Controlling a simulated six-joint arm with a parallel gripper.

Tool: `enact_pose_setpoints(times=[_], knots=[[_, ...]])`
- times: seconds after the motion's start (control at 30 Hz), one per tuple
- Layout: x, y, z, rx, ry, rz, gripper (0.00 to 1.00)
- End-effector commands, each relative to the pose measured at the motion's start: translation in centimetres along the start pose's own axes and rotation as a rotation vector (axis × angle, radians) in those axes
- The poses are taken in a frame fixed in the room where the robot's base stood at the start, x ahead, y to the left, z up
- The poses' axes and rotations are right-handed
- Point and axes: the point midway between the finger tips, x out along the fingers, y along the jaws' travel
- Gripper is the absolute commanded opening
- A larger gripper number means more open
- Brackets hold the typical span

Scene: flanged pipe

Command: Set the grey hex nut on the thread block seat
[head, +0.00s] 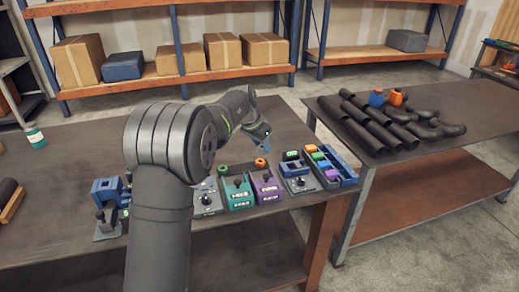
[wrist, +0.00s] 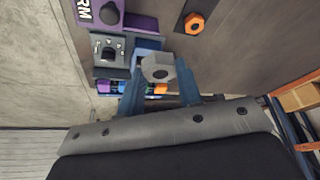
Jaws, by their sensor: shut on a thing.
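In the head view my gripper (head: 266,144) hangs above the row of blocks; the nut is too small to tell there. A grey block (wrist: 104,69) with a small raised part lies beyond the nut in the wrist view. It stands between the purple block and the blue bin in the head view (head: 299,186). I cannot tell for sure that it is the thread block. The nut is apart from it.
A purple block (head: 267,188), a teal block (head: 239,194) and another grey block (head: 206,200) stand alongside. An orange nut (wrist: 194,23) lies behind them. A blue bin (head: 347,178) holds coloured parts near the table's right edge. The back of the table is mostly clear.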

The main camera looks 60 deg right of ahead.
Motion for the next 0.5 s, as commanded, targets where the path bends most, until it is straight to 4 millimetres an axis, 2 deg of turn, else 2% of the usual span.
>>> enact_pose_setpoints(times=[0.37,0.5], knots=[[-0.4,-0.1,-0.1,-0.003,0.0,-0.001,0.08],[-0.2,-1.1,1.1,-0.065,-0.002,-0.027,0.08]])
